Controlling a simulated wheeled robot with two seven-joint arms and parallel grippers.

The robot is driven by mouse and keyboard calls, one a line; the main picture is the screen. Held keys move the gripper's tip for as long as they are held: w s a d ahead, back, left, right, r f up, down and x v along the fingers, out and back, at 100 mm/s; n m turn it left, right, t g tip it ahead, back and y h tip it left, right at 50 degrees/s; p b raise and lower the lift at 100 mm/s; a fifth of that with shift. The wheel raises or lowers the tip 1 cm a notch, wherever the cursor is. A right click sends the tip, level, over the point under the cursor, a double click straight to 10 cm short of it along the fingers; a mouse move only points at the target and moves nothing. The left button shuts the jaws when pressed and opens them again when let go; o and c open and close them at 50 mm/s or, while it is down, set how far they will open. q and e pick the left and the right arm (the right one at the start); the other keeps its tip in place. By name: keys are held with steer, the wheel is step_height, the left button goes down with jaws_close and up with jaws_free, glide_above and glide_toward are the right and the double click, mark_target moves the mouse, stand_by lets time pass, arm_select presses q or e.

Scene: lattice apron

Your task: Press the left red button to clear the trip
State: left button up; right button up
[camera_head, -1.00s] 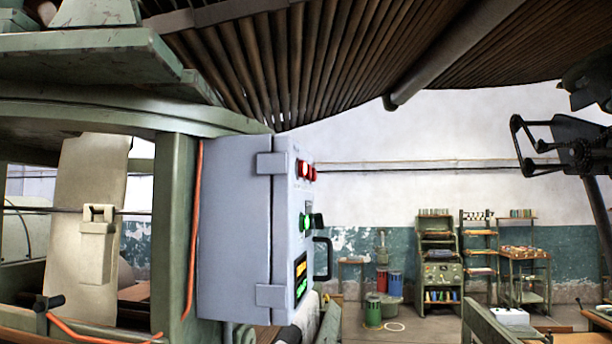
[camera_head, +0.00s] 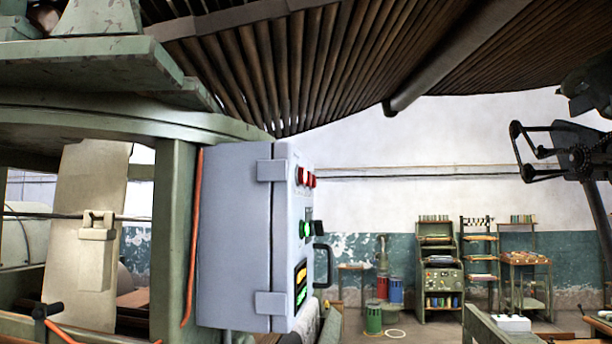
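A grey control box (camera_head: 238,238) is fixed to a green machine post at centre left, its front face turned right and seen at a steep angle. Two red buttons sit near the top of that face. The left red button (camera_head: 301,175) is the nearer one, and the other red button (camera_head: 312,180) is just right of it. A green button (camera_head: 306,229) and a black knob are below them. My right gripper (camera_head: 520,153) is at the upper right, open and empty, well apart from the box. My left gripper is not in view.
A black handle (camera_head: 323,265) sticks out from the box's front. An orange cable (camera_head: 193,240) runs down the post (camera_head: 172,240) beside the box. Slatted brown rollers (camera_head: 290,60) hang overhead. Shelves (camera_head: 437,265) and drums (camera_head: 374,318) stand far back. The space between the box and my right gripper is clear.

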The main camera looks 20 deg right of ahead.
jaws_close()
